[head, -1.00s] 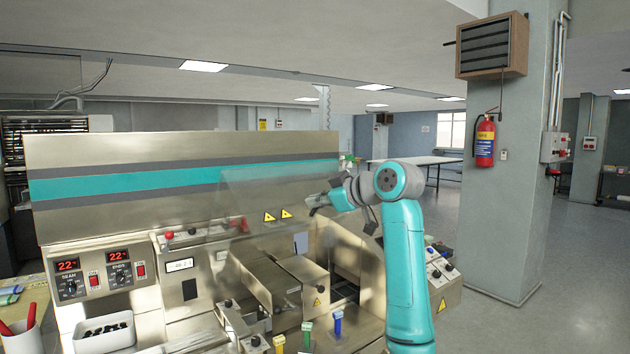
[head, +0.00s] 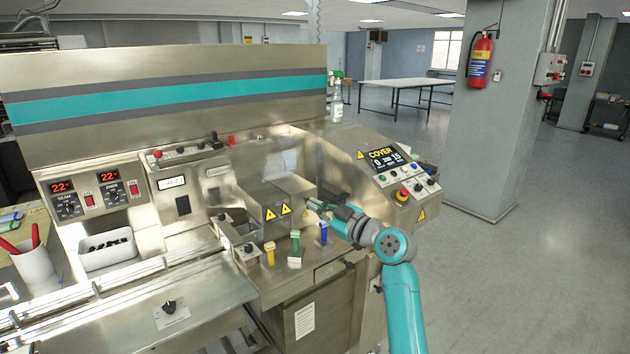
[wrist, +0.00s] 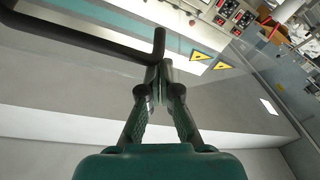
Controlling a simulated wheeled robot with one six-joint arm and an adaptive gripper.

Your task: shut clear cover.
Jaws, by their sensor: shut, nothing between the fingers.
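The clear cover (head: 278,211) is a see-through panel with two yellow warning triangles. In the head view it hangs low over the front of the machine's wrapping bay, and metal blocks show through it. Whether its lower edge rests on the machine I cannot tell. My gripper (head: 312,204) is at the cover's right front edge. In the wrist view, my gripper (wrist: 160,72) is shut and empty, its fingertips close to a dark bar handle (wrist: 90,38) on the cover (wrist: 205,62). Whether they touch is unclear.
A control panel (head: 385,158) reading "COVER" stands right of the bay. Blue, green and yellow levers (head: 296,240) rise in front of the cover. A white cup (head: 36,266) and a parts bin (head: 107,250) are at left. The floor at right is clear.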

